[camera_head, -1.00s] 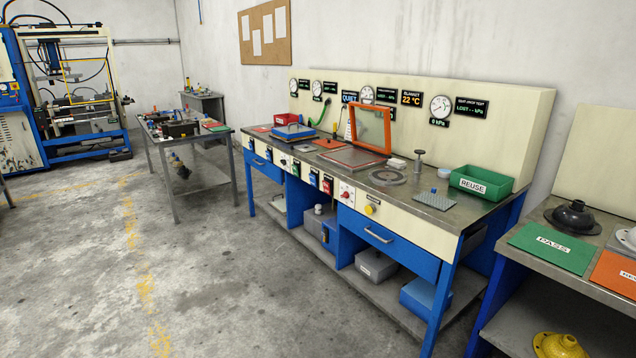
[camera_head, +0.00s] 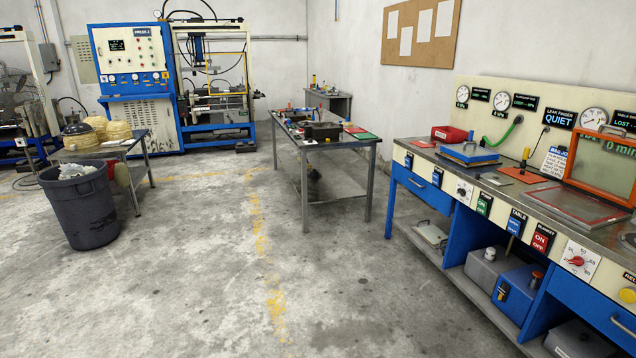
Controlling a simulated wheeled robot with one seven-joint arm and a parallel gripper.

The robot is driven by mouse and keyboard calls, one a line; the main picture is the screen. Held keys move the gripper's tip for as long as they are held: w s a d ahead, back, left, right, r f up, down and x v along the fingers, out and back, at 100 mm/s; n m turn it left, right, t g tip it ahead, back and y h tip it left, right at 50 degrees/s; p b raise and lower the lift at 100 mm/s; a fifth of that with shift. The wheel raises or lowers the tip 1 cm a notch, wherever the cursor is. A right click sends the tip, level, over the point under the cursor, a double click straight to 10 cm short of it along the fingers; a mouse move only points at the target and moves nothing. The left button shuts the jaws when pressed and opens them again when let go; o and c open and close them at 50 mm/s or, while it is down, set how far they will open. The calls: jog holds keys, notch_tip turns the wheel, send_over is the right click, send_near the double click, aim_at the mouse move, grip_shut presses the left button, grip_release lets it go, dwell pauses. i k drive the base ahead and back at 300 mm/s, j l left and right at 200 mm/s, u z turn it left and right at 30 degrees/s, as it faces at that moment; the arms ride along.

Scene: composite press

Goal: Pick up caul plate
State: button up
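I cannot pick out a caul plate for certain in this view. A workbench (camera_head: 569,276) with blue legs and cream panels stands at the right, cut off by the picture edge. On it lies a flat grey plate with a red border (camera_head: 577,209) in front of an upright orange frame (camera_head: 571,165). A blue flat-topped block (camera_head: 468,154) and an orange mat (camera_head: 521,174) lie farther left on the bench. My gripper is not in view.
A grey metal table (camera_head: 362,144) with small tools stands at centre. A dark bin (camera_head: 80,212) and a small table (camera_head: 142,142) are at left. A blue and cream press (camera_head: 140,118) stands at the back. The concrete floor (camera_head: 200,270) between is clear.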

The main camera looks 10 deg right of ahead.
aim_at(496, 180)
jog(key=i, duration=1.9)
jog(key=i+z, duration=0.35)
jog(key=i+j+z, duration=0.3)
jog(key=i, duration=0.2)
jog(key=i+j+z, duration=1.2)
jog(key=j+z, duration=0.25)
